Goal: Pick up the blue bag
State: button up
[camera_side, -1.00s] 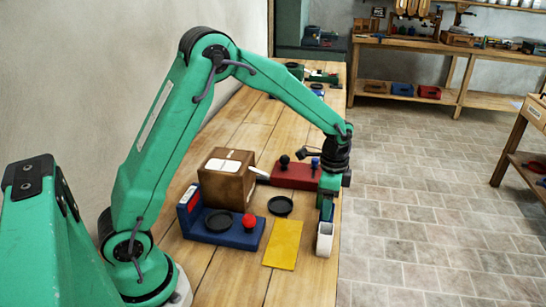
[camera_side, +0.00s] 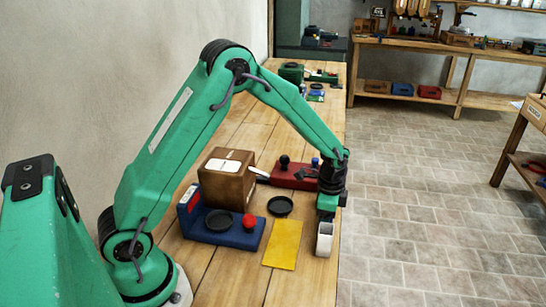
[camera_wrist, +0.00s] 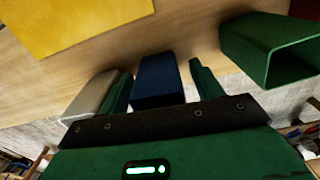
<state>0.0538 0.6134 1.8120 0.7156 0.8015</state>
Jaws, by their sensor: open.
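The blue bag (camera_wrist: 158,82) shows in the wrist view as a dark blue block on the wooden table. My gripper (camera_wrist: 162,84) is open, with one green finger on each side of the bag. A narrow gap seems to lie between the bag and each finger; I cannot tell whether either touches. In the side view my gripper (camera_side: 327,212) is low over the table's right edge, and it mostly hides the bag.
A white open container (camera_side: 324,240) stands close beside my gripper. A green hollow box (camera_wrist: 272,50) is on its other side. A yellow sheet (camera_side: 283,245), a black dish (camera_side: 280,206), a blue tray (camera_side: 228,234), a brown box (camera_side: 226,182) and a red block (camera_side: 293,175) are nearby.

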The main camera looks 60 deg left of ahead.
dwell(0.4)
jog(key=c, duration=1.1)
jog(key=shift+r, duration=0.1)
jog(key=shift+r, duration=4.95)
jog(key=s+a+f+n, duration=0.1)
jog(key=a, duration=0.3)
jog(key=s+a+n, duration=0.2)
jog(key=a, duration=0.3)
jog(key=s+a+f+n, duration=0.1)
jog(key=s+a, duration=0.1)
jog(key=a, duration=0.3)
jog(key=shift+s+f+n, duration=0.2)
jog(key=shift+f+n, duration=0.1)
